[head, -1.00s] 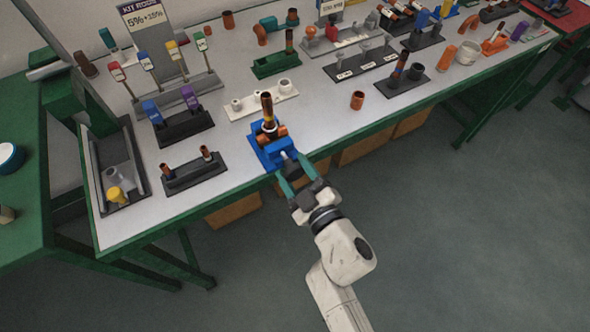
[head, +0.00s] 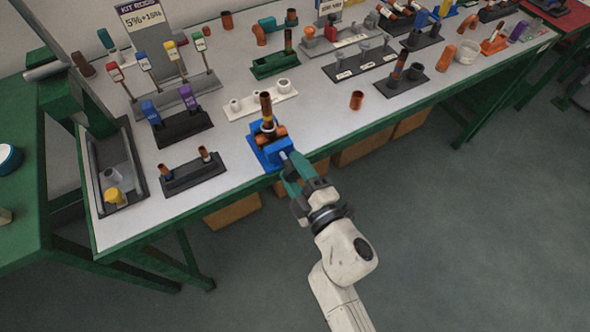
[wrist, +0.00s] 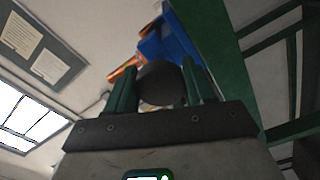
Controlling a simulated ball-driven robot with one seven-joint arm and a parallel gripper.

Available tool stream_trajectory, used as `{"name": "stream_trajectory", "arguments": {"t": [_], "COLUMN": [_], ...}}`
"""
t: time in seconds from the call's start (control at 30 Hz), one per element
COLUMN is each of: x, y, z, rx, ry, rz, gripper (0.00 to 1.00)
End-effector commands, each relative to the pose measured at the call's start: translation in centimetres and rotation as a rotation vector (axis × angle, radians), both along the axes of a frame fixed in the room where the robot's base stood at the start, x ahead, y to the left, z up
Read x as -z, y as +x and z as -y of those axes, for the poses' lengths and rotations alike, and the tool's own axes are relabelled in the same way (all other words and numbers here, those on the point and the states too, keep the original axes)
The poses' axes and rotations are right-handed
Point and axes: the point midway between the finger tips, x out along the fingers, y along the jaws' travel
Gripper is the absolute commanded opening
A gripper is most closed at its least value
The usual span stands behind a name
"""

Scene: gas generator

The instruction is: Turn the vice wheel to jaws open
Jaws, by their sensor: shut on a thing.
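The blue vice (head: 268,148) stands at the front edge of the bench, with a brown upright pipe (head: 266,106) and orange-brown jaws or fittings on it. My gripper (head: 291,176) is at the front of the vice. In the wrist view, its green fingers (wrist: 160,88) are on both sides of a dark round wheel (wrist: 160,82), with the blue vice (wrist: 172,42) beyond it. The gripper is shut on the wheel. In the head view the wheel is mostly hidden by my gripper. How far the jaws stand apart cannot be told.
A dark rack with two short copper pieces (head: 193,173) stands left of the vice, a white fitting block (head: 260,100) behind it. A loose copper piece (head: 356,100) stands to the right. The bench's green front edge (head: 215,192) runs beside my gripper. The floor in front is clear.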

Motion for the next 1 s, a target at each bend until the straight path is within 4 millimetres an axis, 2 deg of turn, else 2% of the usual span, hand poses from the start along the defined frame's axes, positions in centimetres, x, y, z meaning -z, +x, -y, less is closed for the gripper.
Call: {"name": "stream_trajectory", "arguments": {"t": [0.37,0.4,0.6,0.63,0.87,1.0], "x": [0.18,0.18,0.13,0.10,0.06,0.16], "y": [-0.07,-0.07,-0.04,-0.03,-0.06,-0.83], "z": [0.01,0.01,0.01,0.00,0.03,0.54], "rx": [0.001,0.001,0.000,0.000,0.000,0.001], "ry": [-0.005,-0.005,-0.005,-0.004,-0.003,-0.004], "rz": [-0.001,-0.001,0.000,0.000,0.001,-0.002], "gripper": [0.23,0.55,0.74,0.77,0.77,0.77]}}
